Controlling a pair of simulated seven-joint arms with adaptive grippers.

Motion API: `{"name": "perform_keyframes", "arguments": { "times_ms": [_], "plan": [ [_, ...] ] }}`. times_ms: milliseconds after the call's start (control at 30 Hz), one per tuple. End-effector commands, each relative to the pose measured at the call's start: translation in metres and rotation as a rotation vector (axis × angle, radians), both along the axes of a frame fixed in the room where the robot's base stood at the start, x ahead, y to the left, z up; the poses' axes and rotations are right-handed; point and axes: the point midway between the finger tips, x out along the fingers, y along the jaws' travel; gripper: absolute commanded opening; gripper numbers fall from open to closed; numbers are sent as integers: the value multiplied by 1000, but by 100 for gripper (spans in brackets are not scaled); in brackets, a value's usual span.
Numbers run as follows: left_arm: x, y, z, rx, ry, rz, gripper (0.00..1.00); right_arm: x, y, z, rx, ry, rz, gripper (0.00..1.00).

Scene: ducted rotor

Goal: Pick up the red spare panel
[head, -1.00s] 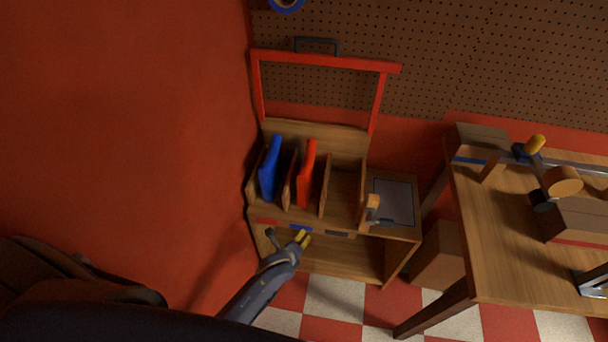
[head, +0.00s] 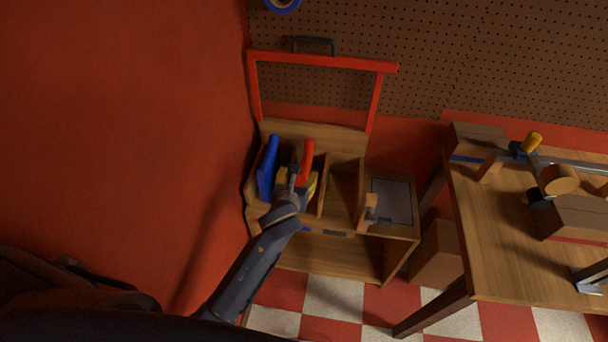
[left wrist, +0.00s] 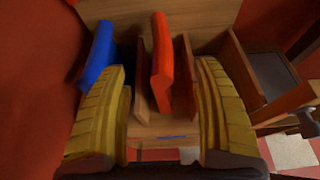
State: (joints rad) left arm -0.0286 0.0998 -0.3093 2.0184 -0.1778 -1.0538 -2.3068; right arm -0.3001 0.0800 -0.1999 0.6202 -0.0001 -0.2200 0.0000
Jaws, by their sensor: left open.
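The red spare panel (head: 307,160) stands upright in a slot of the wooden rack, between wooden dividers. In the left wrist view the red panel (left wrist: 161,65) shows between my two yellow fingers, with gaps on both sides. My left gripper (head: 297,184) is open at the front of the rack, over the lower part of the red panel, which it partly hides in the head view. In the left wrist view the left gripper (left wrist: 165,110) holds nothing. My right gripper is not in view.
A blue panel (head: 267,168) stands in the slot to the left, near my left finger. Wooden dividers (head: 323,186) flank the slots. A red frame (head: 322,60) rises behind the rack. A workbench (head: 500,230) stands at right.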

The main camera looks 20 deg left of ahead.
Motion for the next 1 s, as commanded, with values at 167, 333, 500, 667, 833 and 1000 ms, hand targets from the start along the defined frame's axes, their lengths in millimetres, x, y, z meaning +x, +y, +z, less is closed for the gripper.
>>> {"name": "perform_keyframes", "arguments": {
  "times_ms": [167,333,500,667,833,1000],
  "plan": [
    [32,3,-13,-2,1,2,66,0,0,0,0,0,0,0],
    [58,6,-24,-2,1,2,66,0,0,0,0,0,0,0],
    [77,8,-32,-3,1,0,66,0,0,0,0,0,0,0],
    [84,9,-36,-3,1,0,66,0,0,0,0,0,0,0],
    [90,10,-38,-3,1,1,66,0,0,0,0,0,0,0],
    [108,11,-45,-3,1,0,66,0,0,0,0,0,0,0]
  ]
}}
